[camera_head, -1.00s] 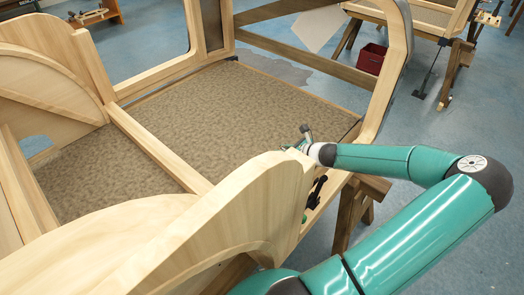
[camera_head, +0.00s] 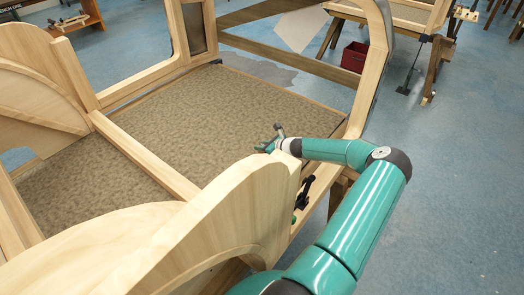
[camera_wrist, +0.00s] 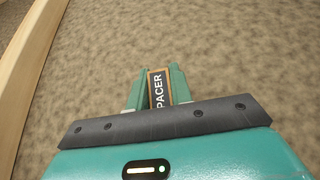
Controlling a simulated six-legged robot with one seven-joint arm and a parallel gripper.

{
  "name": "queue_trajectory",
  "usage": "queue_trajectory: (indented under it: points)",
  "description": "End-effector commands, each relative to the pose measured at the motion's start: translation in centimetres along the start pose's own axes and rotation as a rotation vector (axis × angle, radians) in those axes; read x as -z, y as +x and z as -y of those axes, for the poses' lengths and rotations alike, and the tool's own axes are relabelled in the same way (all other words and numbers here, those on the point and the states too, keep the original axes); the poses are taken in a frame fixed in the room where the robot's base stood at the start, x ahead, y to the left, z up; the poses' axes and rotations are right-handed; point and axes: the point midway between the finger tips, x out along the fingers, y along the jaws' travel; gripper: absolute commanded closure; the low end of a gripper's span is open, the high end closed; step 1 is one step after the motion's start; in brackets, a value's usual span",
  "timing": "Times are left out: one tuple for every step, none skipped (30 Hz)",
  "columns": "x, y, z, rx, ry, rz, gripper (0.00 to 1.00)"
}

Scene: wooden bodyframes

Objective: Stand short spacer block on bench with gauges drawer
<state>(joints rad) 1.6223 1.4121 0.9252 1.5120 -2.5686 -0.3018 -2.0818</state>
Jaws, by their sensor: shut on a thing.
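My gripper (camera_wrist: 159,88) is shut on the short spacer block (camera_wrist: 158,90), a dark piece with a tan edge and white lettering reading "PACER", partly hidden by the gripper body. In the head view my gripper (camera_head: 272,142) is over the carpeted floor of the wooden bodyframe, just beyond its near curved panel. The block is too small to make out there. A bench with an orange-brown frame (camera_head: 91,18) stands at the far upper left with small items on it. No gauges drawer can be made out.
The wooden bodyframe (camera_head: 140,155) surrounds my gripper, with a curved near panel (camera_head: 235,215) and an upright post (camera_head: 372,75) at right. A red box (camera_head: 354,56) sits on the blue floor under another trestle.

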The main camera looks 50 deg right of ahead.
Motion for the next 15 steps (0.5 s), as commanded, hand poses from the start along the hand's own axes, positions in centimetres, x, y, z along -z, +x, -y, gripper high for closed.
queue_trajectory:
  points:
    - [0.9, 0.4, -0.1, -0.002, 0.005, 0.0, 1.0]
    - [1.3, 0.6, -0.1, -0.002, 0.005, 0.001, 1.0]
    - [1.8, 0.9, -0.2, -0.002, 0.006, 0.001, 1.0]
    - [2.0, 1.0, -0.1, -0.001, 0.004, 0.001, 1.0]
    - [2.2, 1.1, -0.1, -0.001, 0.003, 0.001, 1.0]
    - [2.3, 1.2, -0.1, -0.001, 0.003, 0.001, 1.0]
    - [2.3, 1.2, -0.1, -0.001, 0.002, 0.001, 1.0]
    - [2.3, 1.2, -0.1, -0.001, 0.002, 0.0, 1.0]
    - [2.3, 1.1, -0.1, -0.001, 0.002, 0.0, 1.0]
    - [2.3, 1.1, -0.1, -0.001, 0.002, 0.0, 1.0]
    - [2.3, 1.1, -0.1, -0.001, 0.002, 0.0, 1.0]
    - [2.3, 1.1, -0.1, -0.001, 0.002, 0.0, 1.0]
    - [2.4, 1.2, -0.1, -0.001, 0.002, 0.0, 1.0]
    - [2.4, 1.2, -0.1, -0.001, 0.002, 0.0, 0.77]
    - [2.4, 1.2, -0.1, -0.001, 0.002, 0.0, 0.69]
